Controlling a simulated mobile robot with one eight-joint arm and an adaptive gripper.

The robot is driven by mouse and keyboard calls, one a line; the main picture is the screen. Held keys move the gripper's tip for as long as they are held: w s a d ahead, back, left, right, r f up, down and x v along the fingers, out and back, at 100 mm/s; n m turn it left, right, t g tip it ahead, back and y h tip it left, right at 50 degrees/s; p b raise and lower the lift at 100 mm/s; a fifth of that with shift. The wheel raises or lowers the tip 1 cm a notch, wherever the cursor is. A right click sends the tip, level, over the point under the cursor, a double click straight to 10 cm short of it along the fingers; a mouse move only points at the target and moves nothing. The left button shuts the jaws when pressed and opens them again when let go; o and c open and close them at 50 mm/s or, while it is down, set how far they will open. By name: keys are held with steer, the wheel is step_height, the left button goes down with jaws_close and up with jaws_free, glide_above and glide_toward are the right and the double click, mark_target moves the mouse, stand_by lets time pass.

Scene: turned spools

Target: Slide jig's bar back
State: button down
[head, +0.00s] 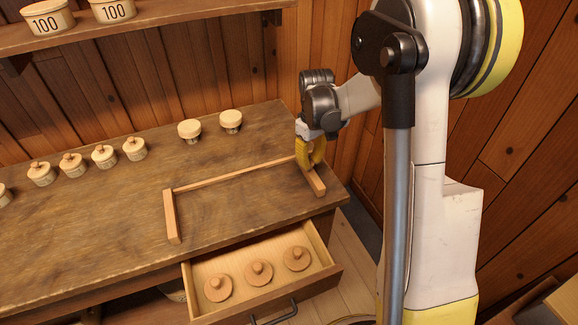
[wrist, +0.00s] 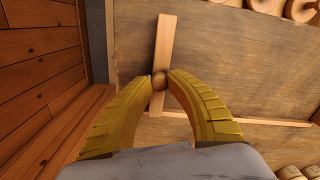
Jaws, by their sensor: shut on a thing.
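The jig lies on the bench as a thin wooden back rail (head: 235,173) with a short bar at each end. The left end bar (head: 173,218) stands clear of my gripper. The right end bar (head: 316,183) is near the bench's right edge, and the same bar shows in the wrist view (wrist: 164,38). My gripper (head: 314,162) is over this right bar. In the wrist view its yellow fingers (wrist: 160,82) are shut on the bar's small round knob (wrist: 160,77). The fingers hide the knob in the head view.
An open drawer (head: 325,280) below the bench front holds three round knobbed pieces (head: 258,272). Several small knobbed pots (head: 72,165) stand at the left, and two pale spools (head: 231,121) stand behind the rail. A wall shelf (head: 150,14) carries containers marked 100.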

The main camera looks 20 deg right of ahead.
steer(key=shift+d, duration=2.8)
steer(key=c, duration=1.3)
jaws_free()
steer(key=shift+d, duration=0.1)
steer(key=shift+o, duration=0.3)
steer(key=shift+d, duration=0.1)
steer(key=shift+r, duration=0.1)
step_height(320, 180, up, 12)
steer(key=shift+a, duration=0.2)
